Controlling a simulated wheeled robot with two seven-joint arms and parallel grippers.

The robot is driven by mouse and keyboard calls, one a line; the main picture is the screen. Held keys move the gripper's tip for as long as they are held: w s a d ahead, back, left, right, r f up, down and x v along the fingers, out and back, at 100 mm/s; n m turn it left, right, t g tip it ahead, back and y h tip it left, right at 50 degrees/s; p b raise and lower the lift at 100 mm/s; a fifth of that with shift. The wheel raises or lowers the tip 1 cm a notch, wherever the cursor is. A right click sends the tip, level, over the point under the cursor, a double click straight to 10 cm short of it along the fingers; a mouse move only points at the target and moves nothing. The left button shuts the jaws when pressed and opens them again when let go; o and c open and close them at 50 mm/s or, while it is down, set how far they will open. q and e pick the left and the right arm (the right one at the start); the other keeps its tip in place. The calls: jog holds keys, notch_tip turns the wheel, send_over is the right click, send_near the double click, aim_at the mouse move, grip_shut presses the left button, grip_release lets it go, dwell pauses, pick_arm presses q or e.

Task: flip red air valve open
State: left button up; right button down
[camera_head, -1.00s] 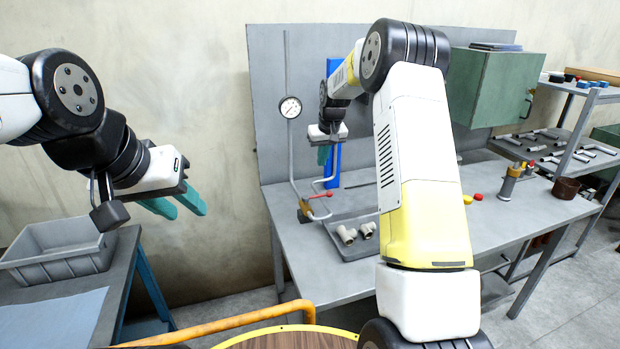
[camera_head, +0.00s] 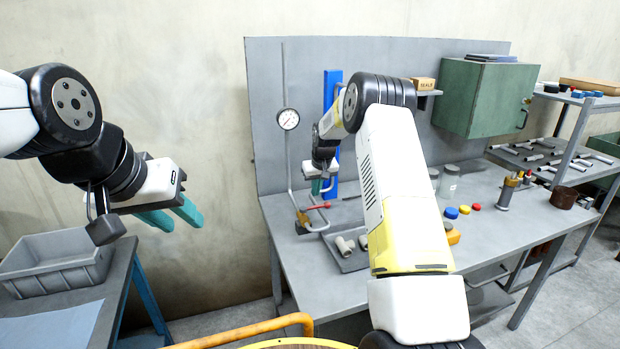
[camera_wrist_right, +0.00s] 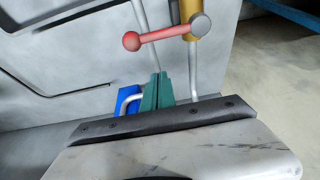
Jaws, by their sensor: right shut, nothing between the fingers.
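The red air valve handle (camera_head: 318,206) sits on a brass valve body (camera_head: 303,217) low on the grey pipe at the left of the workbench. In the right wrist view the red lever (camera_wrist_right: 158,37) runs sideways from the brass body (camera_wrist_right: 189,20), with a red ball at its free end. My right gripper (camera_head: 322,186) is shut and empty, just above the lever in the head view. Its green fingertips (camera_wrist_right: 157,84) point towards the lever, with a visible gap in the wrist view. My left gripper (camera_head: 172,216) hangs at the left, away from the valve, its green fingers apart.
A round gauge (camera_head: 288,119) is on the pipe above the valve. A tray (camera_head: 345,262) with pipe fittings lies in front of it. A grey bin (camera_head: 55,265) stands at the left. Caps and a green cabinet (camera_head: 484,97) are at the right.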

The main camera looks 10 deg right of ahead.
aim_at(315, 207)
jog(key=shift+s+d+f, duration=0.1)
jog(key=shift+s+f, duration=0.1)
jog(key=shift+s, duration=0.45)
jog(key=shift+s+d+f, duration=0.15)
jog(key=shift+s, duration=0.45)
jog(key=shift+s+d+f, duration=0.1)
jog(key=shift+s+f, duration=0.1)
jog(key=shift+s, duration=0.45)
